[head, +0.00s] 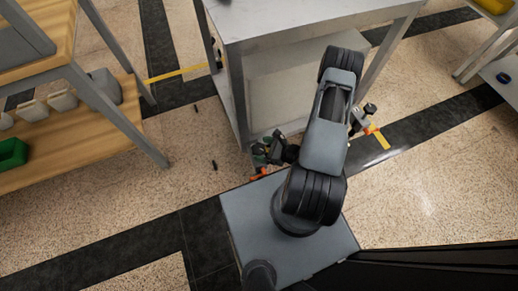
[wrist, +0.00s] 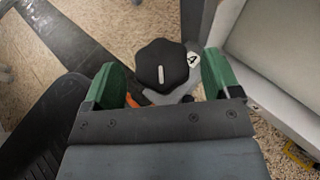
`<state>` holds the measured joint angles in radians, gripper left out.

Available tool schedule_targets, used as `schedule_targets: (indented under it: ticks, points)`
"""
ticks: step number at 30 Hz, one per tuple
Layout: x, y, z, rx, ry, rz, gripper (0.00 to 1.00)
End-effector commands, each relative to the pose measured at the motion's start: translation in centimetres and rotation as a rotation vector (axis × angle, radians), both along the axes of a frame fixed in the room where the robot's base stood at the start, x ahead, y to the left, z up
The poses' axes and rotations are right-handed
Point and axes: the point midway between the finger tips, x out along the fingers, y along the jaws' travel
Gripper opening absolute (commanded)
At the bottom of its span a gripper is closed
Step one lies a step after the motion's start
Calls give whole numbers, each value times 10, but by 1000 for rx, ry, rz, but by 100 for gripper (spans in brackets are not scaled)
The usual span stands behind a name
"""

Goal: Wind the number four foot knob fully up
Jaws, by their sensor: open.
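The black lobed foot knob (wrist: 162,68) shows in the wrist view, with a white mark on its near face. A grey bracket beside it carries a round white label reading 4 (wrist: 193,59). My gripper (wrist: 163,80) is open, with one green finger on each side of the knob and a visible gap on both sides. I cannot tell whether the fingertips are level with the knob in depth. In the head view my gripper (head: 268,152) is low by the near corner of the grey table, and the knob cannot be made out there.
The grey table (head: 290,20) stands over the foot, with its leg and side panel close to my gripper. An orange part (wrist: 134,101) shows below the knob. A wooden bench (head: 75,130) with bins stands at left. Small dark items (head: 214,165) lie on the speckled floor.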

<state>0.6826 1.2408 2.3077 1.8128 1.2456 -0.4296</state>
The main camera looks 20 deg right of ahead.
Motion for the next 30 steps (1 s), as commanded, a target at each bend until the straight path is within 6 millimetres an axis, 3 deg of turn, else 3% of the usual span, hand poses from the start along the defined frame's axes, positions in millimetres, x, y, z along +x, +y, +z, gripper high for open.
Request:
schedule_targets:
  ticks: [9, 20, 30]
  points:
    - [15, 15, -9, 0, 0, 1, 83]
    - [16, 16, -9, 1, 0, -1, 83]
    - [16, 16, -9, 1, 0, -1, 51]
